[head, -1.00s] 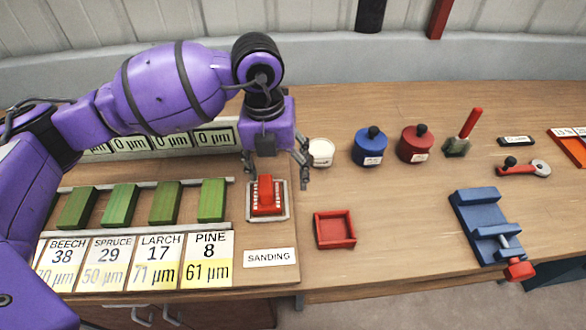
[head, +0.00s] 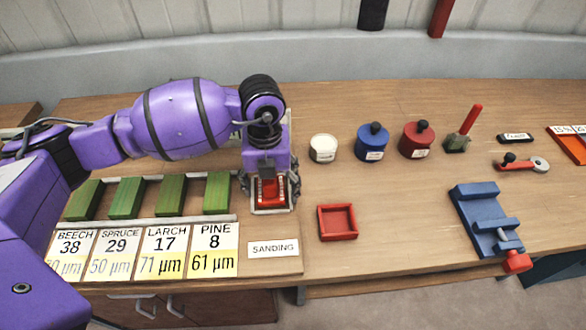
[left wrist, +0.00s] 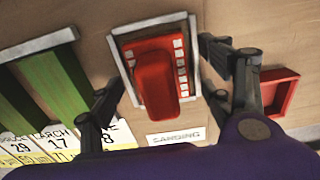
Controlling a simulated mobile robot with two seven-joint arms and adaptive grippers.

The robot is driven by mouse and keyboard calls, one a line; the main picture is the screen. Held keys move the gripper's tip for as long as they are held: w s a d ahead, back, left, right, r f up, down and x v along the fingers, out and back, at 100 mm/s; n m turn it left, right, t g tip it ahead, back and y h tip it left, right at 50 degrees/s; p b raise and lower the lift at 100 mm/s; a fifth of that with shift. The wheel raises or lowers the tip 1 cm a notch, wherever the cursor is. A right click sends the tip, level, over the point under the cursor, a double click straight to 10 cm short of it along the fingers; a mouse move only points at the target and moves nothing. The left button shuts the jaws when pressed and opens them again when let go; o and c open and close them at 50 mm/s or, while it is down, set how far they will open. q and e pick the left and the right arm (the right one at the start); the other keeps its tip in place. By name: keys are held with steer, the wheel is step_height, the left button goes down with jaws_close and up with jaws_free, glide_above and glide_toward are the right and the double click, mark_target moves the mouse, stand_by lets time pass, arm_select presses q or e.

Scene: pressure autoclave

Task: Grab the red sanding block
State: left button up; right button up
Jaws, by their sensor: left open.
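The red sanding block (head: 267,190) sits in its grey-rimmed tray (head: 271,211) behind the SANDING label (head: 273,248). It also shows in the left wrist view (left wrist: 158,83), with a raised red grip on top and pale squares along its side. My left gripper (head: 268,192) is open and pointing down over the block. In the left wrist view its fingers (left wrist: 160,85) stand apart, one on either side of the block and tray. I cannot tell whether either finger touches the tray. My right gripper is not in view.
Green wood blocks (head: 170,194) stand in a row to the left, behind number cards (head: 166,250). An open red box (head: 337,222) lies close on the right. A white jar (head: 323,148), a blue pot (head: 371,142) and a blue vise (head: 486,222) are farther right.

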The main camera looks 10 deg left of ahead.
arm_select(q)
steer(key=c, duration=1.3)
